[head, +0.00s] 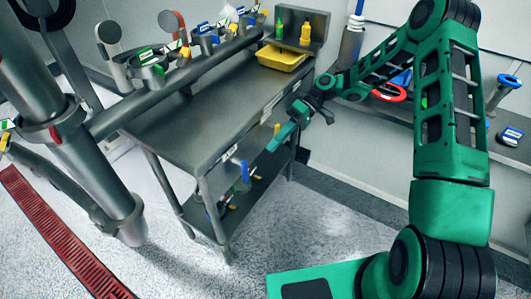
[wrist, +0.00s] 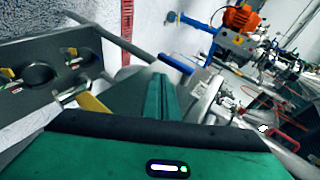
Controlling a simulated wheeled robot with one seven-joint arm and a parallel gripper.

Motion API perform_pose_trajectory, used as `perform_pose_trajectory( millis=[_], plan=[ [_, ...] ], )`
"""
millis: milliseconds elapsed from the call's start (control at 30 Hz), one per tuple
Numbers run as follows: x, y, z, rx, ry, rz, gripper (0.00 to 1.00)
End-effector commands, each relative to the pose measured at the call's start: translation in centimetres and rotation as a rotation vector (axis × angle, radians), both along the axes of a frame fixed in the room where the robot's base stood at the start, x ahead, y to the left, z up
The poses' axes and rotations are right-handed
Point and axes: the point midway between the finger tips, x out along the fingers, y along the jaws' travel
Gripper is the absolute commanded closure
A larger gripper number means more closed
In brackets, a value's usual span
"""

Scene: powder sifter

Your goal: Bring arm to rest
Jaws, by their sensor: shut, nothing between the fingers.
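My green arm reaches in from the right side of the head view. My gripper (head: 283,133) hangs in the air beside the right end of the steel table (head: 190,110), pointing down and left. In the wrist view the green fingers of my gripper (wrist: 157,100) lie together with nothing between them. It holds nothing and appears apart from the table.
A yellow tray (head: 281,58) and green and yellow bottles (head: 305,33) stand at the table's back. Thick steel pipes (head: 180,85) run along the left. A red grate (head: 55,230) lies in the floor. The floor at front centre is clear.

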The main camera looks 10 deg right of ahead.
Motion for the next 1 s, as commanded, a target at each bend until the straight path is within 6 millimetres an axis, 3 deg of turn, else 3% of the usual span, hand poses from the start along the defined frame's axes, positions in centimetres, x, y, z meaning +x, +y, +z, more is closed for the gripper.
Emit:
perform_pose_trajectory(
  millis=[767, 1000],
  plan=[
    [0.4, -1.2, 0.8, -0.022, 0.001, -0.004, 1.00],
    [-1.1, -4.3, 2.5, -0.222, 0.011, -0.061, 1.00]
  ],
)
